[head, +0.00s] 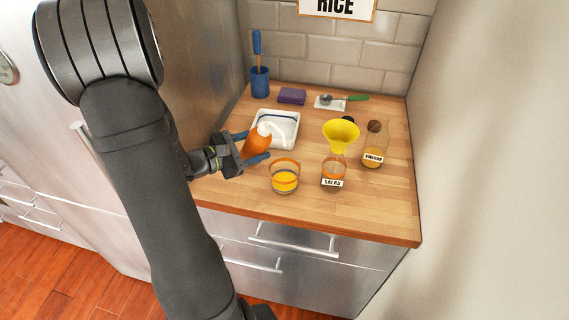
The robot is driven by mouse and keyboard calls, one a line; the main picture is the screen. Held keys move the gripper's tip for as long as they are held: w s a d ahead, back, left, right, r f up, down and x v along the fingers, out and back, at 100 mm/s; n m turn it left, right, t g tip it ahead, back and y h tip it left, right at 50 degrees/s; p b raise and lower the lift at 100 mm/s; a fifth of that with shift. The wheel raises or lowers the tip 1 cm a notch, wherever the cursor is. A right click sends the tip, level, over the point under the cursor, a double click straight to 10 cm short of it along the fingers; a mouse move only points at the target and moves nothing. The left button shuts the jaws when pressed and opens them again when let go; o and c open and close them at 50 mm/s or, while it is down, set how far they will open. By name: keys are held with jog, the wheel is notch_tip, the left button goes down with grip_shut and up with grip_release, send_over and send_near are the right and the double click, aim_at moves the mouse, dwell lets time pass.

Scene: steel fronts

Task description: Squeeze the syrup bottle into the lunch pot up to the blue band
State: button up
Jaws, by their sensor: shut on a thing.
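My gripper (249,148), with blue fingers, is shut around an orange syrup bottle (256,144). The bottle has a white top and appears tilted, in front of the white tray and up and left of a clear glass pot. This pot (284,178), which seems to be the lunch pot, stands on the worktop with yellow-orange contents in its lower part. An orange band runs around it near the rim; I cannot make out a blue band. I cannot tell whether syrup is coming out of the bottle.
Walls close both sides. The front right worktop is clear.

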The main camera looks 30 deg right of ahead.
aim_at(253, 135)
jog(key=shift+r, duration=0.1)
jog(key=shift+r, duration=1.9)
jog(key=shift+f, duration=2)
jog(key=shift+o, duration=0.2)
jog(key=shift+c, duration=0.6)
jog(key=shift+o, duration=0.4)
